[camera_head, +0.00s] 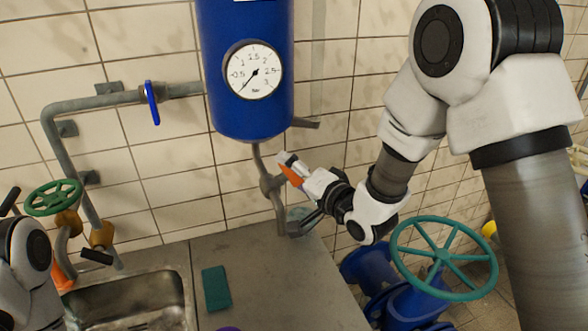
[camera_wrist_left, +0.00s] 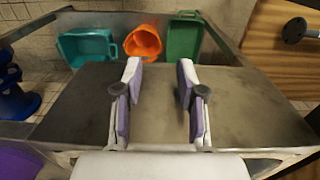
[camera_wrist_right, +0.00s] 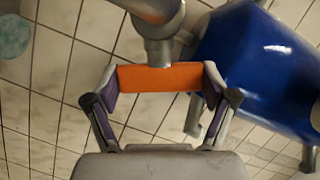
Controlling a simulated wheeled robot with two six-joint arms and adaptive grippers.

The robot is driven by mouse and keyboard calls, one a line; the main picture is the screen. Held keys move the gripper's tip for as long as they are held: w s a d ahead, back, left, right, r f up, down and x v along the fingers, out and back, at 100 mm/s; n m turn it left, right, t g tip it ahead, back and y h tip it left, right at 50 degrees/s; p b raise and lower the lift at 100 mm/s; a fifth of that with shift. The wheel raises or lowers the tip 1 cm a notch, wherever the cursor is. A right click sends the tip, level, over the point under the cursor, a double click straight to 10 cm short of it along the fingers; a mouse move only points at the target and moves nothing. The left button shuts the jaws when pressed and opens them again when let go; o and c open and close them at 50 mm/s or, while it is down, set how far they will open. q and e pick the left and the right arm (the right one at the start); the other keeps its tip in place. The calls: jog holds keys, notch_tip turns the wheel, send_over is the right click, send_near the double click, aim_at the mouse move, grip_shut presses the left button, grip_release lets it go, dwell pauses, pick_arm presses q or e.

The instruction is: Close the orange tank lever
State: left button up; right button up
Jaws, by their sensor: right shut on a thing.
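The orange lever (camera_head: 291,177) sits on the grey outlet pipe below the blue tank (camera_head: 225,100). My right gripper (camera_head: 291,184) is at this lever and is shut on it. In the right wrist view the orange lever (camera_wrist_right: 155,78) lies across between both fingertips of my right gripper (camera_wrist_right: 161,86), beside the grey pipe and valve body (camera_wrist_right: 160,48). The blue tank (camera_wrist_right: 265,65) is at the right there. My left gripper (camera_wrist_left: 160,95) is open and empty, above a grey metal surface in the left wrist view.
A grey counter (camera_head: 260,280) with a green sponge (camera_head: 216,288) and a sink (camera_head: 130,300) lies below. A teal handwheel (camera_head: 444,258) on blue piping is at the right. The left wrist view shows an orange bucket (camera_wrist_left: 143,42) between a teal bin (camera_wrist_left: 88,47) and a green bin (camera_wrist_left: 185,40).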

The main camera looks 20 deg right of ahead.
jog(key=o, duration=1)
jog(key=shift+w, duration=0.1)
jog(key=shift+a, duration=0.1)
jog(key=f+v, duration=0.1)
jog(key=v, duration=0.6)
jog(key=shift+r, duration=0.4)
jog(key=shift+s, duration=0.25)
